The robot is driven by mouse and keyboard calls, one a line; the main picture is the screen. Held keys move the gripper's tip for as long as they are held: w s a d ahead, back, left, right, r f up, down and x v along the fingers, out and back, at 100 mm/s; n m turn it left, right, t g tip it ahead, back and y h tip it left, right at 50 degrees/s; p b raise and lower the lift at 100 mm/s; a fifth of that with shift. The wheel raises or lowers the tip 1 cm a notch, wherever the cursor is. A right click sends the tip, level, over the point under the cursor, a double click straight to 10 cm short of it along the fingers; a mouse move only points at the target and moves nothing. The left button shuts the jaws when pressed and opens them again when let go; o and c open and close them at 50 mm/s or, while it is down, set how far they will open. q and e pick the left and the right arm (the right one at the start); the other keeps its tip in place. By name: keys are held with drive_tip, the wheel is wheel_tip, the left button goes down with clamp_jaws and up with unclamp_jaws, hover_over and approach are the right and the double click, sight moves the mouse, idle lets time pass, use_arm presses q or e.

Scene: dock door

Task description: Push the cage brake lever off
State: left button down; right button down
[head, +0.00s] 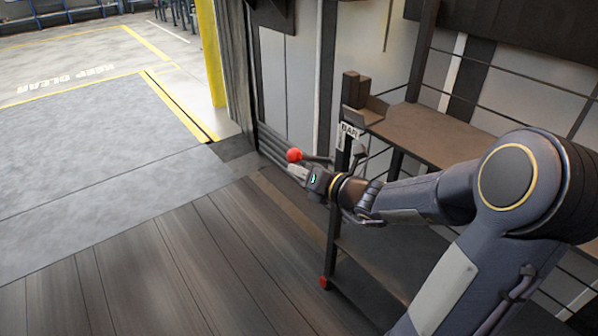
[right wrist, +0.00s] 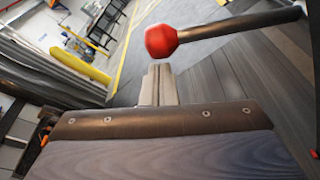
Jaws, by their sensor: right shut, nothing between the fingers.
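The brake lever is a dark rod with a red ball knob (head: 294,155) at its end. It sticks out to the left from the cage's near post in the head view. In the right wrist view the knob (right wrist: 161,41) shows just above the fingertips, with its rod running off to the right. My right gripper (head: 297,171) is shut and empty, its fingers pointing left just below the knob. The shut fingers also show in the right wrist view (right wrist: 158,82). I cannot tell whether they touch the knob. My left gripper is not in view.
The cage has a brown shelf (head: 425,132) and dark posts to the right, close around my right arm. A ribbed dark door edge stands behind the lever. A yellow post (head: 211,55) stands further back. The wooden floor (head: 130,265) at left is clear.

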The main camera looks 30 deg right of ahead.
drive_tip(key=shift+d+r+m+p, duration=0.2)
drive_tip(key=shift+r+p, duration=0.2)
drive_tip(key=shift+p, duration=0.25)
drive_tip(key=shift+d+r+m+p, duration=0.1)
drive_tip(key=shift+r+m+p, duration=0.1)
drive_tip(key=shift+r+p, duration=0.35)
drive_tip(key=d+r+m+t+y+p, duration=0.1)
drive_tip(key=d+r+m+p, duration=0.5)
drive_tip(key=p, duration=0.9)
drive_tip(key=shift+w+d+p, duration=0.2)
drive_tip(key=shift+w+p, duration=0.05)
drive_tip(key=shift+p, duration=0.15)
drive_tip(key=shift+a+f, duration=0.1)
drive_tip(key=shift+f, duration=0.05)
